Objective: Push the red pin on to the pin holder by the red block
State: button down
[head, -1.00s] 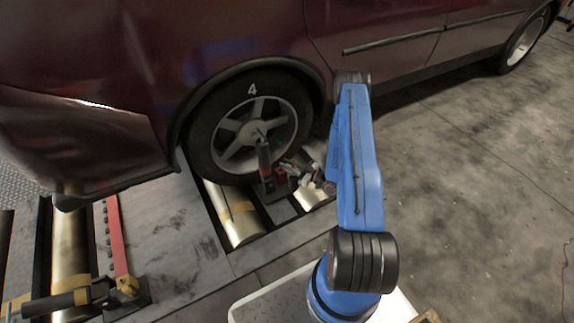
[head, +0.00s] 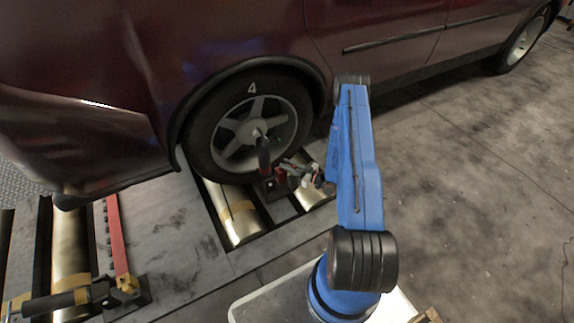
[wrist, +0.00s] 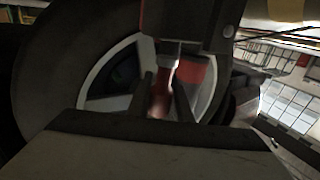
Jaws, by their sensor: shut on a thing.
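In the wrist view, my gripper (wrist: 165,98) has its two dark fingers closed around a red pin (wrist: 159,100). The silver end of a dark upright part (wrist: 168,52) is just above the fingertips. A red piece (wrist: 200,78) shows behind the right finger, probably the red block. In the head view, my gripper (head: 291,172) is beside a red block (head: 281,180) at the foot of the front wheel. A dark upright handle (head: 264,156) stands there. The pin holder cannot be made out clearly, and contact with it is hidden.
The car's wheel (head: 248,128) stands directly behind the work spot. Metal rollers (head: 238,218) lie below it in the floor frame. A red bar (head: 116,235) and a second dark handle (head: 55,302) are at lower left. The floor at right (head: 470,200) is clear.

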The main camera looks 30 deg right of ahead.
jog(key=c, duration=1.5)
grip_release()
jog(key=v, duration=1.7)
jog(key=shift+w+d+f, duration=0.1)
jog(key=shift+d+f, duration=0.05)
jog(key=shift+d, duration=0.1)
